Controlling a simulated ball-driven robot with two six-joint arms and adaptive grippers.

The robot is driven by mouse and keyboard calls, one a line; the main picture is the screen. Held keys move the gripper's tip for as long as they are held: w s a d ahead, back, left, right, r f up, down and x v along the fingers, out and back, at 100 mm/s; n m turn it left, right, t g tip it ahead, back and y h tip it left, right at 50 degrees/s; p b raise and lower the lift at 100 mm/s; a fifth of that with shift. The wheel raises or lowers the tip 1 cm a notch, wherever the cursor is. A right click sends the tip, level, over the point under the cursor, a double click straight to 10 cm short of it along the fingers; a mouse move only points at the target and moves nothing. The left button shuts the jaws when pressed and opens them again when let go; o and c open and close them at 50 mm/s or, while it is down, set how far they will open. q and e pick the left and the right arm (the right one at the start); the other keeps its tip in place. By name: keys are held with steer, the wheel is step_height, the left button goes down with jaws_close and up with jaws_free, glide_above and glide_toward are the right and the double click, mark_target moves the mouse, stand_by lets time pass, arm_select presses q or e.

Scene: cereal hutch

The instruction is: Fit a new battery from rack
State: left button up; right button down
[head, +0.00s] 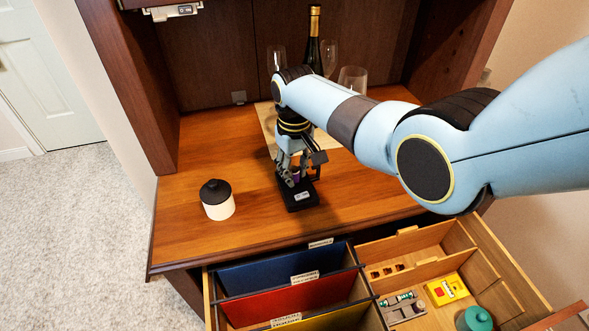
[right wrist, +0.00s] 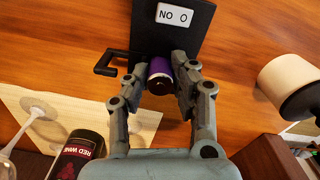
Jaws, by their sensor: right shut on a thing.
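My right gripper (head: 293,180) is shut on a purple battery (right wrist: 160,72), with one finger on each side of it. The battery's dark end faces the wrist camera. It is at a black stand (head: 300,200) with a white label, which reads "NO O" in the right wrist view (right wrist: 175,15). I cannot tell whether the battery touches the stand. A wooden rack with small slots (head: 385,270) is in the open drawer. A grey and green device (head: 401,309) lies in front of the rack. My left gripper is out of view.
A white jar with a black lid (head: 217,200) stands on the counter at left. A wine bottle (head: 313,45) and glasses (head: 352,80) stand at the back. The drawer also holds folders (head: 285,270), a yellow box (head: 446,290) and a teal round item (head: 475,319).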

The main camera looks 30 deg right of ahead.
stand_by(0.7)
steer(key=c, duration=1)
jaws_free()
steer(key=shift+o, duration=0.3)
steer(key=shift+o, duration=1.3)
steer(key=shift+r+p, duration=0.1)
steer(key=shift+p, duration=0.2)
steer(key=shift+r+p, duration=2.5)
steer(key=shift+p, duration=0.1)
